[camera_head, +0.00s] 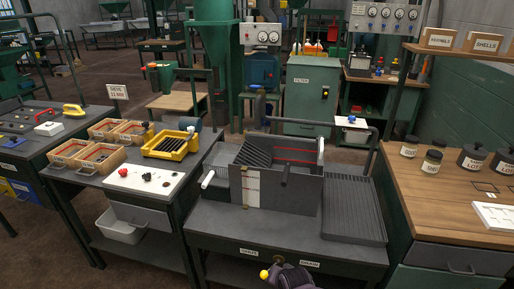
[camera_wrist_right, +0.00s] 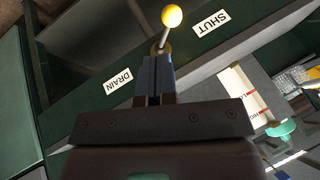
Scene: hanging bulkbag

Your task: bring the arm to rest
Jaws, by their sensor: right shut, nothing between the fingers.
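My right gripper (camera_head: 279,263) is at the bottom middle of the head view, in front of the tank bench's front edge. In the wrist view its fingers (camera_wrist_right: 156,62) are together with nothing between them. A lever with a yellow ball knob (camera_head: 264,274) is just left of the gripper in the head view. In the wrist view the knob (camera_wrist_right: 172,16) is beyond the fingertips; I cannot tell whether they touch the lever's base. Labels SHUT (camera_wrist_right: 212,34) and DRAIN (camera_wrist_right: 117,80) flank the lever. My left gripper is not in view.
A grey tank (camera_head: 303,190) and a ribbed drain board (camera_head: 352,215) stand on the bench above the lever. A wooden-topped bench (camera_head: 455,205) with jars is at right. A table with wooden sieves (camera_head: 85,155) and a yellow tray (camera_head: 170,146) is at left.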

